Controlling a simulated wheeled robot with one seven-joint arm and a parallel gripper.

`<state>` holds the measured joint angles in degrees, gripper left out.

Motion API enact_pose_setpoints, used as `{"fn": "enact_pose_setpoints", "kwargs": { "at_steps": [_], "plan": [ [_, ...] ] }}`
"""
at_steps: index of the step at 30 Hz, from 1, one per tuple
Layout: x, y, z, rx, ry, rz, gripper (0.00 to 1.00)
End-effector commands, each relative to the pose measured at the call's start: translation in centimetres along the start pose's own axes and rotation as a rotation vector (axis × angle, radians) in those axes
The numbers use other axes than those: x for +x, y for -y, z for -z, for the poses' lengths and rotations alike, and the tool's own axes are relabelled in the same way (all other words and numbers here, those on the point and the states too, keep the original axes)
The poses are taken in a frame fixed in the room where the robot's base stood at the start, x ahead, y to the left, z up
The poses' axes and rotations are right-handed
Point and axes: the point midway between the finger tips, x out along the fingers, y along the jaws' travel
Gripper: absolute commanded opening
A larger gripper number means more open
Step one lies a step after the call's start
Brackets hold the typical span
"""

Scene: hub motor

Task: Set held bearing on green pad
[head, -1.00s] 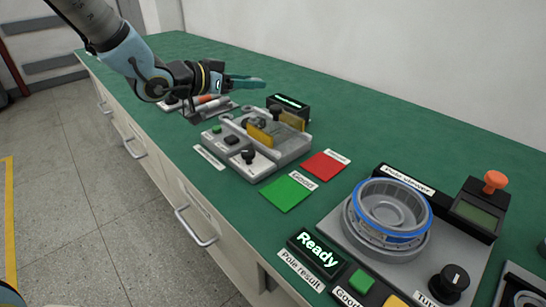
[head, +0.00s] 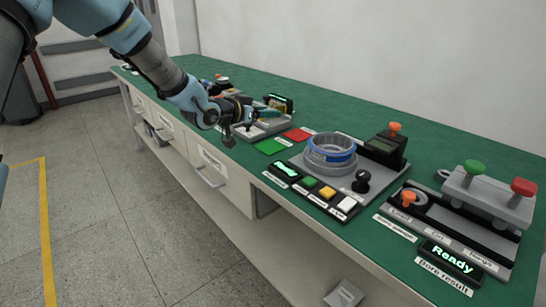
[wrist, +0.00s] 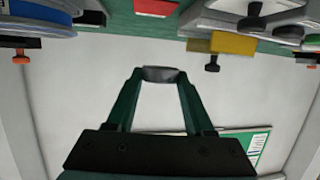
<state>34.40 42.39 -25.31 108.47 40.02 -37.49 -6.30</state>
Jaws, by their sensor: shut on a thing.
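In the wrist view, my gripper (wrist: 160,80) is shut on a small grey bearing (wrist: 160,73), held between its two green fingertips. In the head view, my gripper (head: 276,113) is over the device with the yellow parts; the bearing in it is too small to make out there. The green pad (head: 269,147) lies flat on the bench, in front of that device and left of the red pad (head: 298,134). My gripper is beyond the green pad and above bench level. The green pad looks bare.
The device (head: 258,131) under my gripper has raised parts. A pole viewer with a blue-ringed motor part (head: 330,150) stands right of the pads. A bore gauge station (head: 450,225) is farther right. The green bench top (head: 390,125) is free along the wall.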

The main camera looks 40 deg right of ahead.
Motion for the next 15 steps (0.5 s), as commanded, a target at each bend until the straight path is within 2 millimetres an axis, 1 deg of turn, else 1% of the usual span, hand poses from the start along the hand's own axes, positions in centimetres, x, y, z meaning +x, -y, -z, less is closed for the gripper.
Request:
{"fn": "enact_pose_setpoints", "kwargs": {
  "at_steps": [6,9,15],
  "plan": [
    [1.2,0.0,-3.7,-0.004,0.005,0.0,0.0],
    [1.6,-0.1,-5.0,-0.004,0.003,0.0,0.0],
    [2.0,0.0,-6.5,-0.003,0.002,0.001,0.0]
  ]
}}
